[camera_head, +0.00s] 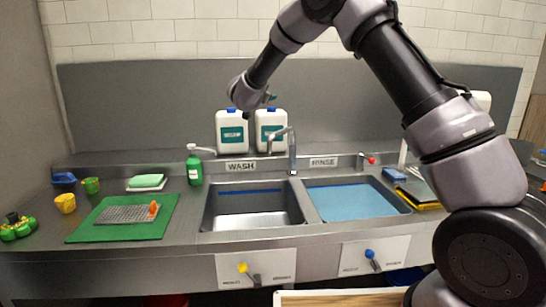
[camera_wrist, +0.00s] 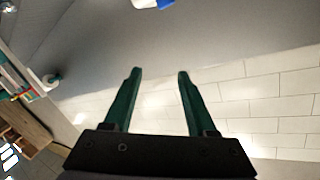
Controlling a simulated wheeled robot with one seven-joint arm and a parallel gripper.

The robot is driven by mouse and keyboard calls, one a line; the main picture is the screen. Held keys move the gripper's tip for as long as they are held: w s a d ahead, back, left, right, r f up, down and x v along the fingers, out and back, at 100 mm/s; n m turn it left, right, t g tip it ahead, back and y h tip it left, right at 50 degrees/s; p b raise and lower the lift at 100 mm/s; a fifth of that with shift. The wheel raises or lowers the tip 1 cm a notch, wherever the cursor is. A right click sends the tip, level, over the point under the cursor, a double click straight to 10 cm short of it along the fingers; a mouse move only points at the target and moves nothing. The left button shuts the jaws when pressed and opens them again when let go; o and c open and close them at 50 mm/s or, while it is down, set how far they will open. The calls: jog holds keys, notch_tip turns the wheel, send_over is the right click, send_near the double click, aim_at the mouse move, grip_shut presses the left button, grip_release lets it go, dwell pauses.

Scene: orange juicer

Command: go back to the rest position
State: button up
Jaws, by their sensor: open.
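My gripper (camera_wrist: 158,75) shows in the wrist view with its two green fingers spread apart and nothing between them. The wrist view looks past the fingers to the grey backsplash and the white tiled wall. In the head view my arm reaches up from the right and bends over to the left. Its end hangs in the air in front of the two white canisters, above the wash sink (camera_head: 252,207). The fingers are mostly hidden by the wrist in the head view.
A green mat (camera_head: 84,232) with a grey grater and an orange piece lies left. A green pump bottle (camera_head: 194,168), white canisters (camera_head: 231,132) and a faucet (camera_head: 292,152) stand behind the sinks. The rinse sink (camera_head: 355,201) holds blue water. Yellow and green cups stand far left.

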jog(key=s+d+r+n+y, duration=0.2)
jog(key=s+d+r+y, duration=0.2)
jog(key=d+r, duration=0.5)
jog(key=s+d+r+n+g+y, duration=0.2)
jog(key=s+d+r+y, duration=0.15)
jog(key=s+r, duration=0.45)
jog(key=s+d+f+g, duration=0.2)
jog(key=s+d+f, duration=0.2)
jog(key=s, duration=0.8)
jog(key=s+d+f+g, duration=0.2)
jog(key=s+d+f, duration=0.2)
jog(key=s, duration=0.8)
jog(key=s+d+f+g+h, duration=0.1)
jog(key=s+d+f+g, duration=0.2)
jog(key=s, duration=0.9)
jog(key=d+f, duration=0.2)
jog(key=d, duration=0.1)
jog(key=shift+d+n, duration=0.25)
jog(key=shift+n, duration=0.05)
